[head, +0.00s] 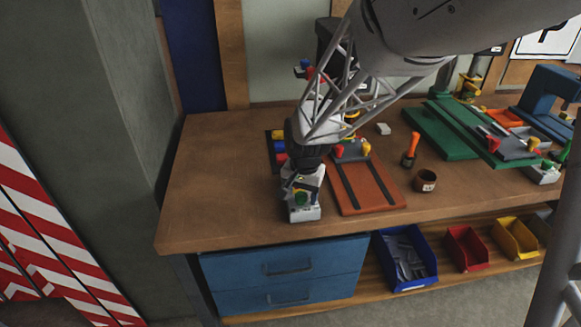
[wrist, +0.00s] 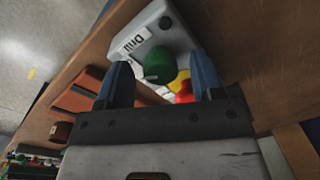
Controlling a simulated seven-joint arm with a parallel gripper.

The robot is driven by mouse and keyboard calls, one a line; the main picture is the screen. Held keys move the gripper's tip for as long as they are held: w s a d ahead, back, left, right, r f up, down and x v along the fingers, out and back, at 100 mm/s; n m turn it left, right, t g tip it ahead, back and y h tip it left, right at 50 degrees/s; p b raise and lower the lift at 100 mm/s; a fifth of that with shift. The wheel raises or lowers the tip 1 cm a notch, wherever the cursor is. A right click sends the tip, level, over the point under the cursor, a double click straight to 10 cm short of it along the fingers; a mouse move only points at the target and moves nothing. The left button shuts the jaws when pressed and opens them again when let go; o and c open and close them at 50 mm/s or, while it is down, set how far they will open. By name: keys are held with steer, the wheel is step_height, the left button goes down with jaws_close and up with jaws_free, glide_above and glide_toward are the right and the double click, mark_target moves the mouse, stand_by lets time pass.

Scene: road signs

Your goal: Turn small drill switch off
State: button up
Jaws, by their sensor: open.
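The small drill switch is a grey-white box (head: 305,213) near the front edge of the workbench. In the wrist view the box (wrist: 170,42) carries a label reading "Drill", a green knob (wrist: 158,66) and a dark round spot (wrist: 165,22). The green knob also shows in the head view (head: 301,198). My gripper (wrist: 161,80) is open, with one blue finger on each side of the green knob. Whether the fingers touch the knob cannot be told. In the head view my gripper (head: 302,182) is right above the box and hides part of it.
A small drill stand with an orange-brown base (head: 372,190) stands right beside the box. A brown cup (head: 425,181) and an orange-handled tool (head: 411,150) are further right. A green machine (head: 450,140) is at the back right. The bench's left side (head: 215,190) is clear.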

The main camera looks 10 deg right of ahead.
mark_target(304, 196)
steer(key=shift+r, duration=0.1)
steer(key=shift+d+r, duration=0.15)
steer(key=shift+r, duration=3.6)
steer(key=shift+s+r, duration=0.1)
steer(key=shift+s, duration=0.05)
steer(key=shift+s+d+r, duration=0.1)
steer(key=shift+s+r, duration=0.05)
steer(key=s+d+r+n, duration=0.1)
steer(key=s+r, duration=0.1)
steer(key=s, duration=0.5)
steer(key=s+d+r+n+t, duration=0.1)
steer(key=s+d+r+n, duration=0.1)
steer(key=s, duration=0.6)
steer(key=s+d+r+n+t, duration=0.1)
steer(key=s+r, duration=0.3)
steer(key=s, duration=0.4)
steer(key=shift+s+d+n+h, duration=0.15)
steer(key=shift+d+n+h, duration=0.25)
steer(key=shift+d+n, duration=0.3)
